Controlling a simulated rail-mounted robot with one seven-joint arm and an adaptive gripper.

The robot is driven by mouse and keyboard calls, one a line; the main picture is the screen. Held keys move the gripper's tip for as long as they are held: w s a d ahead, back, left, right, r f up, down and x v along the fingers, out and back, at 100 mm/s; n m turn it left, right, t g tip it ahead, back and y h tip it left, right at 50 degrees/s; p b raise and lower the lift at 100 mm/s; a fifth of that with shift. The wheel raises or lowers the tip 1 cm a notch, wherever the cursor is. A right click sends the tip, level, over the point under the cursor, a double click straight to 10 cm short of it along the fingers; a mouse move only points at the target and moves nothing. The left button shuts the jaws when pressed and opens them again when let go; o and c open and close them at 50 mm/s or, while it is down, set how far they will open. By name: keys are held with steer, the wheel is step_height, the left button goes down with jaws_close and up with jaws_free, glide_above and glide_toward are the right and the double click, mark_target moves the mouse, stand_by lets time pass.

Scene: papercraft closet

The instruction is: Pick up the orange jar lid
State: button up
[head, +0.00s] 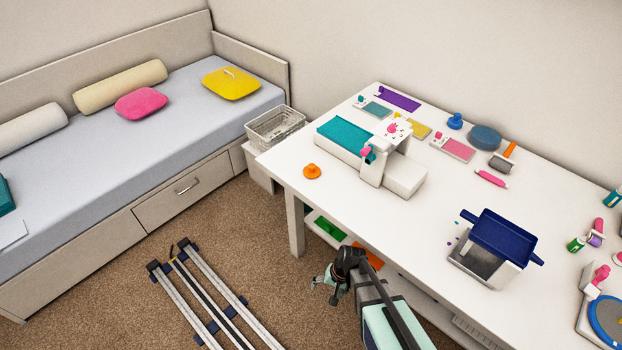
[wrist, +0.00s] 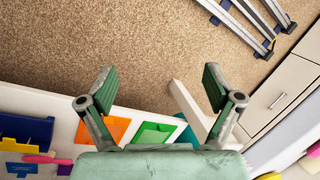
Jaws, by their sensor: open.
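The orange jar lid (head: 312,171) lies on the white table (head: 330,191) near its left front corner, with a small knob on top. My gripper (head: 327,287) hangs in front of the table, lower in the picture than the lid and well apart from it. In the wrist view my gripper (wrist: 160,85) has its two green fingers spread wide with nothing between them. The lid cannot be made out in the wrist view, which looks down on carpet and the lower shelf.
A white machine with a teal bed (head: 345,138) stands right of the lid. A navy tray (head: 503,236) on a stand is farther right. Green (head: 330,229) and orange (head: 367,256) sheets lie on the shelf below.

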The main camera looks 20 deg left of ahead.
steer(key=w+a+r+n+t+y+b, duration=0.1)
steer(key=w+a+r, duration=0.4)
steer(key=a+r, duration=0.3)
steer(key=w+a+r+n+t+y, duration=0.1)
steer(key=w+a+r, duration=0.4)
steer(key=a+r, duration=0.35)
steer(key=w+a+r+n+t+y+b, duration=0.1)
steer(key=w+a+r+n, duration=0.1)
steer(key=w+a+r, duration=0.45)
step_height(320, 180, up, 20)
steer(key=t+h+p, duration=0.2)
steer(key=h+p, duration=0.2)
steer(key=p, duration=0.1)
glide_above(312, 166)
steer(key=s+d, duration=0.3)
steer(key=s, duration=0.2)
steer(key=x, duration=0.3)
steer(key=p+x, duration=0.1)
steer(key=x, duration=0.3)
steer(key=p+x, duration=0.1)
steer(key=x, duration=0.3)
steer(key=shift+w+a, duration=0.1)
steer(key=shift+a, duration=0.2)
steer(key=shift+t, duration=0.3)
steer(key=shift+p+x, duration=1.5)
steer(key=shift+x, duration=1.15)
steer(key=c, duration=0.9)
